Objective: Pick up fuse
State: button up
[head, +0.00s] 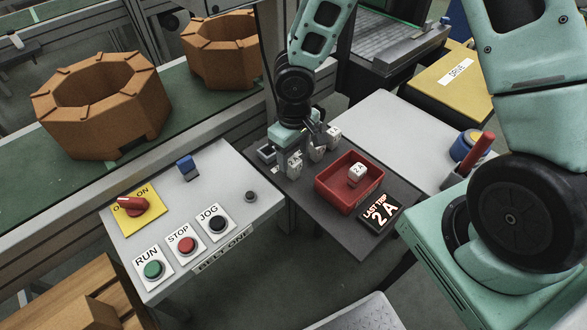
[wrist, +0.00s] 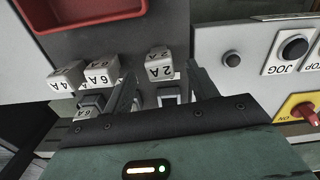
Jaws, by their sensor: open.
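The fuses are small white blocks with printed labels. In the wrist view a 2A fuse (wrist: 159,63) shows between my two fingers, with a 6A fuse (wrist: 101,71) and a 4A fuse (wrist: 67,77) to its left.
A red tray (head: 334,193) with one white fuse (head: 357,173) inside stands to the right of my gripper. A sign (head: 380,208) reading "LAST TRIP 2 A" lies in front of it. A button panel (head: 228,205) is at the left.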

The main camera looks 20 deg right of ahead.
aim_at(294, 161)
notch_tip(294, 161, down, 4)
jog(key=shift+w+r, duration=0.1)
jog(key=shift+r, duration=0.05)
jog(key=c, duration=1.1)
jog(key=shift+o, duration=0.2)
jog(key=shift+r, duration=0.1)
